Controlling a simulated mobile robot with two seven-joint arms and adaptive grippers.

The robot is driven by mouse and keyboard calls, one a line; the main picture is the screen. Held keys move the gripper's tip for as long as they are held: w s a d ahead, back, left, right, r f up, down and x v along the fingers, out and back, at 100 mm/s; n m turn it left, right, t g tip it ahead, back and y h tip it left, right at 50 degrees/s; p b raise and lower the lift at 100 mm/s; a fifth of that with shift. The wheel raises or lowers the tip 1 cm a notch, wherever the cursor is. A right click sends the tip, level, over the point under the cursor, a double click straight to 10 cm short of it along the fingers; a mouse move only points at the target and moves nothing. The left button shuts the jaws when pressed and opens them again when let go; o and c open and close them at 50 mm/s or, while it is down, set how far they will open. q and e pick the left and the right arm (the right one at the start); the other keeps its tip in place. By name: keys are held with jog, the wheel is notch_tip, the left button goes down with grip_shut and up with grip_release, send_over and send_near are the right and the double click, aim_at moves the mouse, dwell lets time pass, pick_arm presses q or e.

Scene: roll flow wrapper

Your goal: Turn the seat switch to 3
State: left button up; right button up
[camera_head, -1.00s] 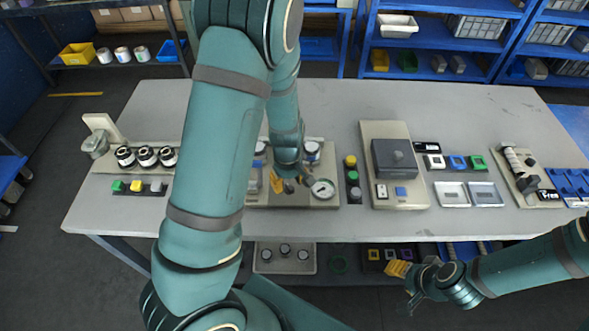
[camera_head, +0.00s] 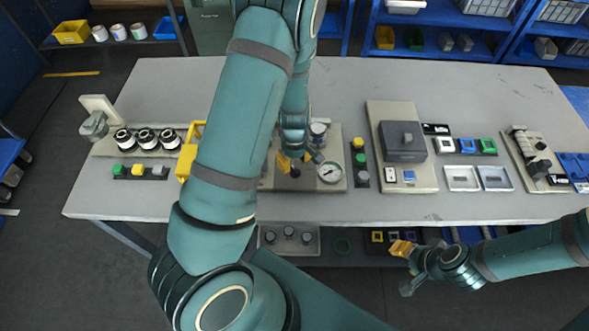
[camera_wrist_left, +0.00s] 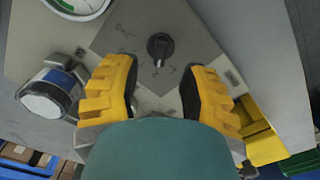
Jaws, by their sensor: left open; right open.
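The seat switch, a black rotary knob (camera_wrist_left: 161,46), sits on a grey square plate with faint dark markings in the left wrist view. I cannot read the markings or the switch's setting. In the head view a small black knob (camera_head: 296,172) shows just below my left gripper (camera_head: 289,160). In the left wrist view my left gripper (camera_wrist_left: 160,68) is open, with its yellow fingers on either side of the line toward the knob and nothing between them. The fingers look apart from the knob. My right gripper (camera_head: 403,262) is open and empty in front of the table.
A round gauge (camera_head: 331,172) stands right of the knob; it also shows in the left wrist view (camera_wrist_left: 78,5). A white-capped cylinder (camera_wrist_left: 50,92) is beside the plate. A yellow frame (camera_head: 187,155) stands left of my arm. Bare table (camera_head: 450,90) lies behind the devices.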

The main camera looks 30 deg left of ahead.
aim_at(294, 169)
pick_arm(q)
jog(key=shift+f, duration=2)
jog(key=shift+o, duration=0.2)
grip_shut()
